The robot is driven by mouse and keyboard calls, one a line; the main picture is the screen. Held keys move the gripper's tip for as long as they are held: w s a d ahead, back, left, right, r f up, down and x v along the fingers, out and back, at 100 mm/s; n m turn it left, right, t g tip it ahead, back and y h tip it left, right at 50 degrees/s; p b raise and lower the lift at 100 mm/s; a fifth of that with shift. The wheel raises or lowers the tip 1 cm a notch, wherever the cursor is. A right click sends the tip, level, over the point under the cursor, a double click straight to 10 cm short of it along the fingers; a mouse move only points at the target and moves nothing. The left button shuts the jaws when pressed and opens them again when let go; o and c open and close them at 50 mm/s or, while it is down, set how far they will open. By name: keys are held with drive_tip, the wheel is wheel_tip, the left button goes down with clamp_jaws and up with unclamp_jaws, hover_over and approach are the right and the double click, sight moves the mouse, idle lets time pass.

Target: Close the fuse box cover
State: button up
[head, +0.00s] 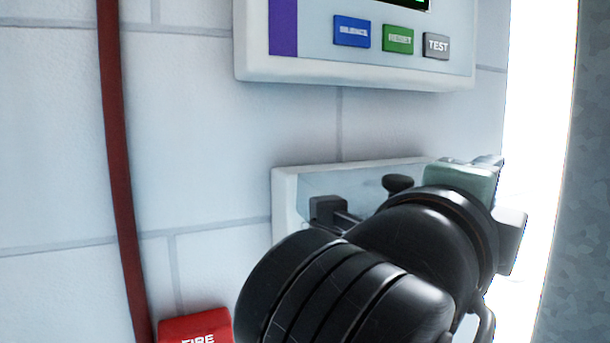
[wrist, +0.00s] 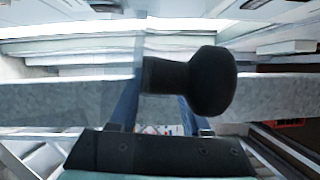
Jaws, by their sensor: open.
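The fuse box (head: 284,205) is a white-framed box on the wall, largely hidden behind my arm in the head view. A clear, bluish cover (head: 345,181) shows at its upper part; how far it stands open is hard to tell. A black knob (head: 398,183) shows just above my wrist. In the wrist view the same knob (wrist: 213,80) sticks out to the right on a short stem from a see-through panel edge. My gripper (wrist: 160,112) is open, its dark blue fingers close behind the knob in the picture. I cannot tell whether they touch the cover.
A white panel (head: 355,68) with blue, green and grey buttons hangs above the fuse box. A red fire box (head: 195,329) is at lower left. A dark red pipe (head: 120,170) runs down the wall. A bright gap and a grey surface (head: 575,200) stand at right.

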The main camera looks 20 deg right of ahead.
drive_tip(key=shift+s+a+r, duration=0.1)
drive_tip(key=shift+a, duration=0.4)
drive_tip(key=shift+c, duration=1.2)
clamp_jaws()
